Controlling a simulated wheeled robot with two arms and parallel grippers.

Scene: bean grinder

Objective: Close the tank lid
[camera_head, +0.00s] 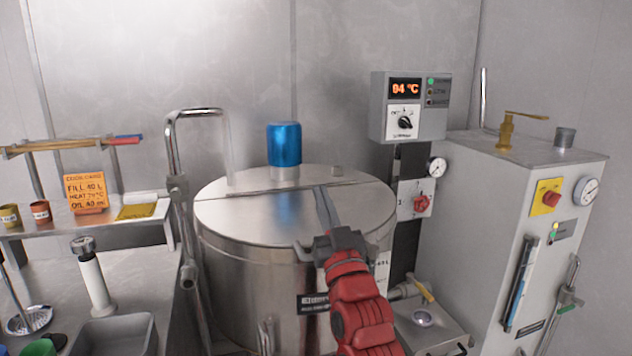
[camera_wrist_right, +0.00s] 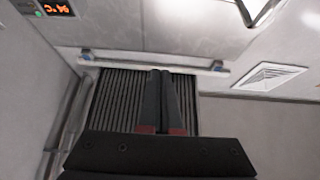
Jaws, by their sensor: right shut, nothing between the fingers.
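The steel tank (camera_head: 235,285) stands in the middle of the head view. Its round lid (camera_head: 250,222) lies flat on top, with a seam running across it; no open gap shows. A blue cylinder (camera_head: 284,145) stands on the back part of the top. My right gripper (camera_head: 321,192) reaches in from the front, over the right side of the lid. Its fingers are shut and empty; I cannot tell whether they touch the lid. In the right wrist view the two fingers (camera_wrist_right: 162,76) lie together. My arm hides the lid's front right edge. My left gripper is not in view.
A bent steel pipe (camera_head: 176,160) rises left of the tank. A control box (camera_head: 408,107) reading 94 °C hangs behind right. A grey cabinet (camera_head: 480,220) stands on the right. A shelf with small cups and an orange sign (camera_head: 87,190) is on the left.

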